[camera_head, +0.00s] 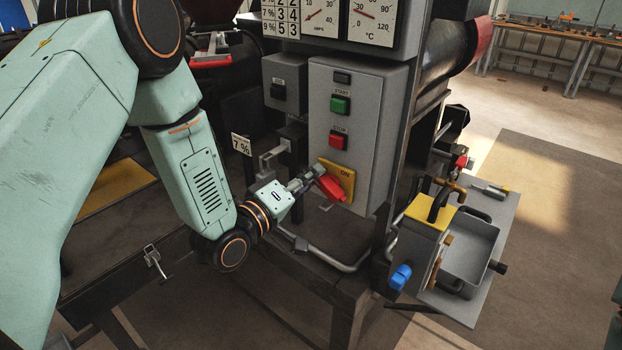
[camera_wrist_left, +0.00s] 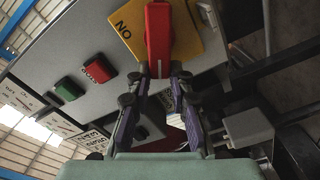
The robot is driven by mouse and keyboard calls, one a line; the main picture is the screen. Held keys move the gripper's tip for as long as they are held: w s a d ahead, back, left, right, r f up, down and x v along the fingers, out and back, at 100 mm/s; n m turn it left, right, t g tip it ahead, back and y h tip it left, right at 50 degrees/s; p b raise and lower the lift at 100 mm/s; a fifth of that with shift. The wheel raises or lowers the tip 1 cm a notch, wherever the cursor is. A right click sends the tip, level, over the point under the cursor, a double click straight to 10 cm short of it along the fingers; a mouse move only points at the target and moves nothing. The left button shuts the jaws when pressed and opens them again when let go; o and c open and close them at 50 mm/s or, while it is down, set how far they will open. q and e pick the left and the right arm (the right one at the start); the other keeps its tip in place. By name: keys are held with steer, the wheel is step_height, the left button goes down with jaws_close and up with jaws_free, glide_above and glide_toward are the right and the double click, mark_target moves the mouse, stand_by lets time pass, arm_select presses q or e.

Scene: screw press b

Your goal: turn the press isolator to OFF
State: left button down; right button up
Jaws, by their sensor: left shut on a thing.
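The press isolator is a red handle (camera_head: 331,188) on a yellow plate (camera_head: 347,180) low on the grey control box. The plate's ON label shows at its top; no OFF label can be read. In the head view the handle slants down to the right. My left gripper (camera_head: 316,177) reaches it from the left and is shut on it. In the left wrist view the fingers (camera_wrist_left: 161,77) close on the near end of the red handle (camera_wrist_left: 158,38), in front of the yellow plate (camera_wrist_left: 188,35). My right gripper is in neither view.
The grey box (camera_head: 368,100) carries a green START button (camera_head: 340,104) and a red STOP button (camera_head: 338,141) above the isolator. A bent grey pipe (camera_head: 330,259) runs below. A tray with a blue-knobbed valve (camera_head: 401,276) stands to the right. Open floor lies further right.

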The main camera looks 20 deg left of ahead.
arm_select(q)
steer(key=n, duration=0.2)
steer(key=f+n+b, duration=0.1)
steer(key=n, duration=0.2)
steer(key=shift+w+a+f, duration=0.15)
steer(key=shift+n, duration=0.4)
steer(key=c, duration=1.2)
jaws_free()
steer(key=shift+w+f, duration=0.1)
steer(key=shift+f, duration=0.05)
steer(key=shift+s, duration=0.2)
steer(key=v, duration=1.1)
steer(key=shift+s, duration=0.4)
steer(key=shift+a, duration=0.15)
